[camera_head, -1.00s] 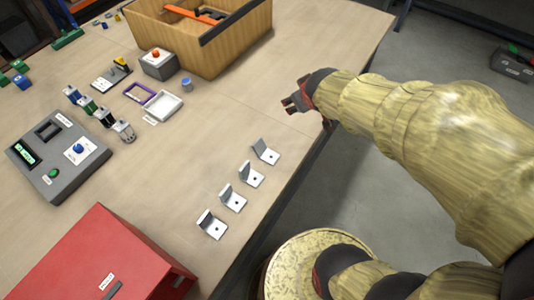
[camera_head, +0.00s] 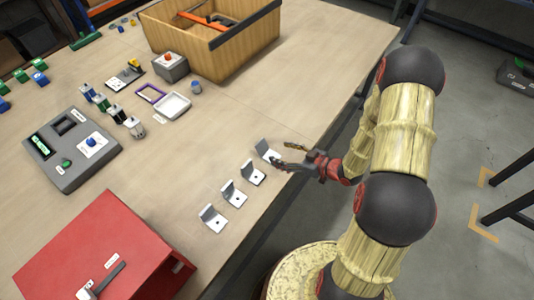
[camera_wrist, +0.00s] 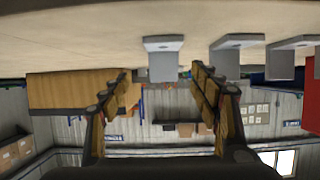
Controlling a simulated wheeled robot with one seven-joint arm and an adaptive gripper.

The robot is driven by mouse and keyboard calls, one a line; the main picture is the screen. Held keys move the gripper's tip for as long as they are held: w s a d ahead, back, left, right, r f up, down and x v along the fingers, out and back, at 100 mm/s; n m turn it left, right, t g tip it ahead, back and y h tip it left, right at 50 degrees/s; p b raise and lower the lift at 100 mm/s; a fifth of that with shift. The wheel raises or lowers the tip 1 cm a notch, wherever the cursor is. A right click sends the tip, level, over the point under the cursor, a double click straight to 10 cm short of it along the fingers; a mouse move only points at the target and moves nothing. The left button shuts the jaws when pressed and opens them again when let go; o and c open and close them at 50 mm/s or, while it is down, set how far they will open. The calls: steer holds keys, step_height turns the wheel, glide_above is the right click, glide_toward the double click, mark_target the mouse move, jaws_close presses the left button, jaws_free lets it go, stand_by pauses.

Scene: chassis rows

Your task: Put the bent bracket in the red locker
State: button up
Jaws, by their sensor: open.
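Several similar grey L-shaped bent brackets stand in a row along the table's near edge. The farthest bracket (camera_head: 266,151) is right at my gripper (camera_head: 284,153). My gripper is open and empty, its two fingers pointing left toward that bracket. In the wrist view this bracket (camera_wrist: 163,62) shows just ahead of and between the spread fingers (camera_wrist: 160,76); I cannot tell if they touch it. The other brackets (camera_head: 252,173) stand nearer the locker. The red locker (camera_head: 105,240) stands at the bottom left, with a dark handle on its front. Its inside is not visible.
A wooden toolbox (camera_head: 215,45) stands at the back. A grey control box (camera_head: 72,150), small connectors (camera_head: 115,112), a white tray (camera_head: 173,105) and a button box (camera_head: 170,66) lie left of the brackets. The table between brackets and control box is clear.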

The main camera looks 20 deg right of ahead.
mark_target(264, 149)
steer(key=b+x, duration=0.1)
steer(key=x, duration=0.2)
steer(key=b+x, duration=0.1)
steer(key=x, duration=0.2)
steer(key=shift+a+f+b, duration=0.15)
steer(key=shift+a+b, duration=0.2)
steer(key=shift+a, duration=0.15)
steer(key=shift+w+a+f, duration=0.1)
steer(key=shift+w+a, duration=0.15)
steer(key=shift+w, duration=0.25)
steer(key=c, duration=0.3)
steer(key=c, duration=1.1)
steer(key=shift+c, duration=0.4)
